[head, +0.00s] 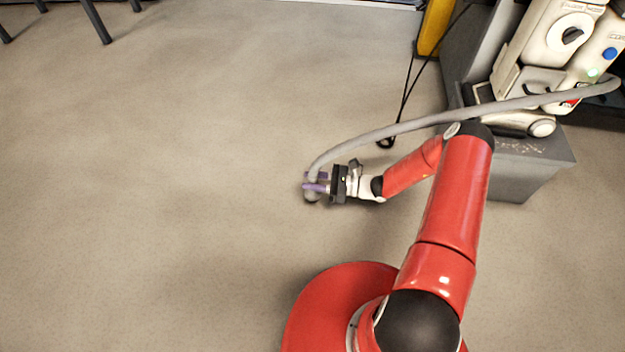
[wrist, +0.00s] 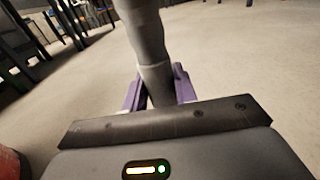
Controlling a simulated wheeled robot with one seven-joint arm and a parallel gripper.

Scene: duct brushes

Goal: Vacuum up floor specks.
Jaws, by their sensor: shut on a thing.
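My gripper (head: 316,182) is shut on the end of a grey vacuum hose, low over the floor in the head view. In the wrist view, the purple fingers of my gripper (wrist: 160,90) stand on both sides of the grey hose (wrist: 149,45). The hose (head: 400,128) arcs up to the right to a white vacuum machine (head: 550,50). The hose's lower tip is partly hidden by the gripper, and I cannot tell whether it touches the floor. I cannot make out any distinct specks on the floor (head: 160,180).
The machine stands on a grey block (head: 530,165) at the right. A yellow post (head: 435,27) and a black cable (head: 405,100) are beside it. Dark furniture legs (head: 97,22) stand at the upper left. The floor at left and centre is clear.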

